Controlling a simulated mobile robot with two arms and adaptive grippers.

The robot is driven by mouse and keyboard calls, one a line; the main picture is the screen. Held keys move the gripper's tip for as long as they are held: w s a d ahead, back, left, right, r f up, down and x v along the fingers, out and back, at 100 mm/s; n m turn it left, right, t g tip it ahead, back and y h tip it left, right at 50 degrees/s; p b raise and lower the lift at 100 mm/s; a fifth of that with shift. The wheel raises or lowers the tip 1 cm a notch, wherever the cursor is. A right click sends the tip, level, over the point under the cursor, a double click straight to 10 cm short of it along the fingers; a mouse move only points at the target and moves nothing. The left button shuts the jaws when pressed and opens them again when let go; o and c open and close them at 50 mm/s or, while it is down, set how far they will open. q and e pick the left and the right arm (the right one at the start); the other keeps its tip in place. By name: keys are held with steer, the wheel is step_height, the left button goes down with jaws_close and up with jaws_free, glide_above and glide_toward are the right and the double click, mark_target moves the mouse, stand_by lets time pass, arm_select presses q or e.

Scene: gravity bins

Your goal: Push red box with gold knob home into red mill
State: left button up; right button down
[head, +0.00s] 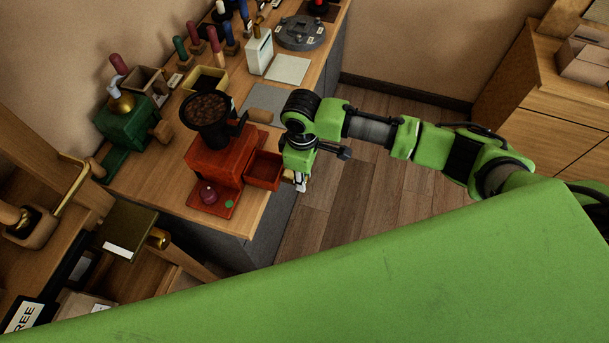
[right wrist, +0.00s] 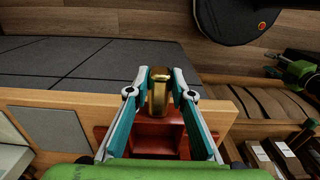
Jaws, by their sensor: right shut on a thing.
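The red mill (head: 214,160) stands on the wooden counter, with a dark hopper full of beans (head: 208,107) on top. Its red box (head: 264,171) sticks out of the mill's right side, open-topped and empty as far as I can see. In the right wrist view the gold knob (right wrist: 159,97) stands between the fingers of my right gripper (right wrist: 161,80), with the red box (right wrist: 157,128) behind it. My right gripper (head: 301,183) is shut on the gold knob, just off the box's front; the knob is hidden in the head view. My left gripper is not in view.
The counter (head: 232,224) ends just right of and below the mill, with open floor (head: 350,210) beyond. A green mill (head: 132,128) stands to the left. A grey mat (head: 264,102), a white canister (head: 259,52) and several coloured-handled tools sit farther back.

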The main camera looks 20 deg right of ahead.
mark_target(265, 169)
steer(key=shift+w+a+r+p, duration=0.1)
steer(key=shift+a+r+p, duration=0.05)
steer(key=shift+p, duration=0.25)
steer(key=shift+s+d+f, duration=0.2)
steer(key=shift+s+f, duration=0.05)
stand_by(1.2)
steer(key=shift+w+a, duration=0.15)
steer(key=shift+a, duration=0.05)
steer(key=shift+w+a, duration=0.5)
steer(key=shift+a, duration=0.1)
steer(key=shift+w+a, duration=0.25)
steer(key=shift+a, duration=0.15)
steer(key=shift+w+a+r+b, duration=0.1)
steer(key=shift+w+a+b, duration=0.25)
steer(key=shift+w+a, duration=0.35)
steer(key=shift+w+a+b, duration=0.35)
steer(key=shift+w+a, duration=0.05)
steer(key=shift+a, duration=0.45)
steer(key=c, duration=1.7)
jaws_free()
